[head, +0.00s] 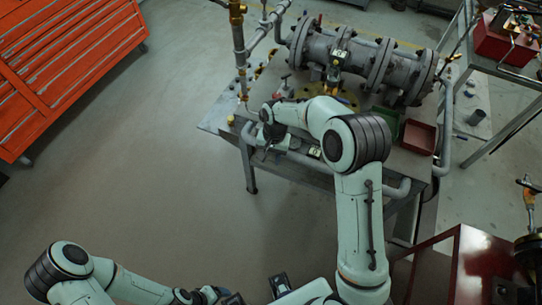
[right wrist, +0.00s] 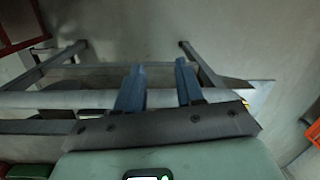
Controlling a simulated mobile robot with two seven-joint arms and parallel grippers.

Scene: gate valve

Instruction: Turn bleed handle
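A grey pipe-and-valve assembly (head: 345,58) lies on a metal bench (head: 285,165) in the head view. A small fitting with a red top (head: 285,86) stands left of it; I cannot tell whether this is the bleed handle. My right gripper (head: 266,150) is over the front left part of the bench, partly hidden by its own wrist. In the right wrist view its two blue fingers (right wrist: 159,66) are apart, with nothing between them. A light pipe (right wrist: 60,99) passes beyond them. My left gripper (head: 232,298) is low at the bottom edge, its fingers unclear.
A red bin (head: 419,136) and a green bin (head: 386,122) sit at the bench's right. An orange tool cabinet (head: 65,75) stands at far left. The floor between is clear.

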